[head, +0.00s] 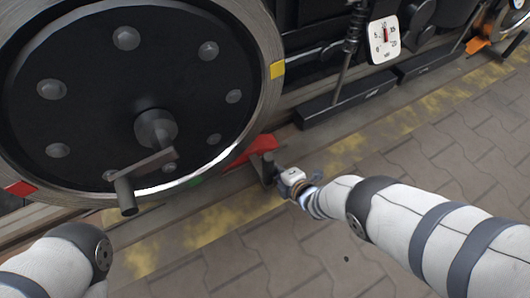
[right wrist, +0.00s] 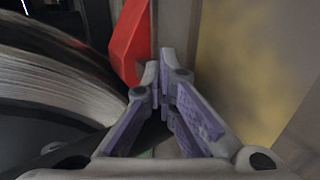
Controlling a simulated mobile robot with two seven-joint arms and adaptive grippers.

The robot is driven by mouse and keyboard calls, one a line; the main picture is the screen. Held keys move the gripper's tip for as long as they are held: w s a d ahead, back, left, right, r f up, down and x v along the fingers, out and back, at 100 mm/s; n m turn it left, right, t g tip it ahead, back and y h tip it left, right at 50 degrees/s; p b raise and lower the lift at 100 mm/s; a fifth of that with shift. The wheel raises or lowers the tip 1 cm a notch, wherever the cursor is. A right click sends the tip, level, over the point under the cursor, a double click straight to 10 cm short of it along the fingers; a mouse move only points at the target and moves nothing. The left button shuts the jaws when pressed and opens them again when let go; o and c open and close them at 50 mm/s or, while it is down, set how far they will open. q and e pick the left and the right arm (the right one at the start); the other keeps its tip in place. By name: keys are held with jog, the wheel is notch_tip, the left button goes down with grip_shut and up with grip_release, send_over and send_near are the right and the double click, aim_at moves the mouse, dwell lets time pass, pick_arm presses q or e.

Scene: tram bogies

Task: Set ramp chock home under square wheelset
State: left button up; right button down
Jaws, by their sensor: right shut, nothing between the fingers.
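The large dark wheel (head: 85,75) with a bright steel rim fills the left of the head view. Its rim also shows in the right wrist view (right wrist: 60,85). The red ramp chock (head: 255,146) lies low at the wheel's right side, close to the rim. It also shows in the right wrist view (right wrist: 130,42), just beyond my fingertips. My right gripper (head: 269,170) is shut and empty beside the chock's outer end. Its fingertips (right wrist: 160,82) look very close to the chock; I cannot tell whether they touch. My left gripper is out of view.
A crank handle (head: 135,178) sticks out from the wheel's hub. A dial gauge (head: 384,40) and dark bars (head: 345,101) are at the upper right. A worn yellow strip (head: 215,225) runs beside the wheel. Paving (head: 470,135) at right is clear.

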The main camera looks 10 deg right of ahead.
jog(key=shift+s+a, duration=0.2)
jog(key=shift+a, duration=0.3)
jog(key=shift+s+a, duration=0.15)
jog(key=shift+a, duration=0.3)
dwell(0.7)
jog(key=shift+d, duration=0.1)
jog(key=shift+w+d+b, duration=0.25)
jog(key=shift+w+d, duration=0.15)
jog(key=shift+d, duration=0.65)
jog(key=shift+w+d+b, duration=0.3)
jog(key=shift+w+d, duration=0.05)
jog(key=shift+d, duration=0.65)
jog(key=shift+w+d+b, duration=0.25)
jog(key=shift+w+d, duration=0.15)
jog(key=shift+d, duration=0.65)
jog(key=shift+s+p, duration=0.2)
jog(key=shift+p, duration=0.1)
jog(key=p+v, duration=0.7)
jog(key=shift+s+d, duration=0.15)
jog(key=shift+s, duration=0.2)
